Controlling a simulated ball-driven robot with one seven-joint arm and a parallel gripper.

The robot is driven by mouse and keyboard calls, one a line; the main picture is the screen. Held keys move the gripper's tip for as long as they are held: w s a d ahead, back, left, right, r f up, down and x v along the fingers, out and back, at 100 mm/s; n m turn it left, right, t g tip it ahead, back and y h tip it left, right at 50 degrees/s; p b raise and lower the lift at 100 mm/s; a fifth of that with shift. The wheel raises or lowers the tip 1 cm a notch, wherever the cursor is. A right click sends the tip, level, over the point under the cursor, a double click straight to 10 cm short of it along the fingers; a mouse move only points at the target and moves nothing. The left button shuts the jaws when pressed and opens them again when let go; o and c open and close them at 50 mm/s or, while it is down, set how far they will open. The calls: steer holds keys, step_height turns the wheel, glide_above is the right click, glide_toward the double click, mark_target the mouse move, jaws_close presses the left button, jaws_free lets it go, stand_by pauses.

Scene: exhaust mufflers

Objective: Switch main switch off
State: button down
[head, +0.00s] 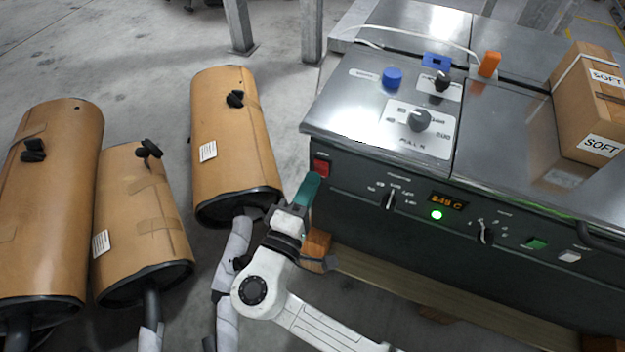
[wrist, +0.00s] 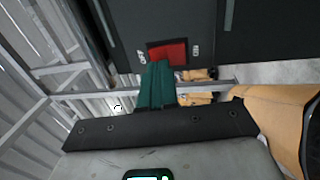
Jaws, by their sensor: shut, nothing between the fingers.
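The main switch (head: 321,168) is a red rocker at the upper left of the machine's dark front panel. In the wrist view the red switch (wrist: 172,52) sits between an OFF label at its left and an ON label at its right. My gripper (head: 314,178) has green fingers, shut with nothing between them. In the wrist view the fingertips (wrist: 157,64) overlap the lower left part of the switch, on the OFF side. I cannot tell whether they touch it, or which way the rocker is tilted.
The machine's panel also carries black knobs (head: 388,200), an orange display (head: 447,201) with a lit green lamp, and a green button (head: 536,244). A cardboard box (head: 585,105) stands on its metal top. Wrapped mufflers (head: 235,130) stand on the floor at left.

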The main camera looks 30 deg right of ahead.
steer(key=shift+x, duration=0.8)
steer(key=shift+w+d+r, duration=0.2)
steer(key=shift+r, duration=0.05)
steer(key=shift+a+f, duration=0.1)
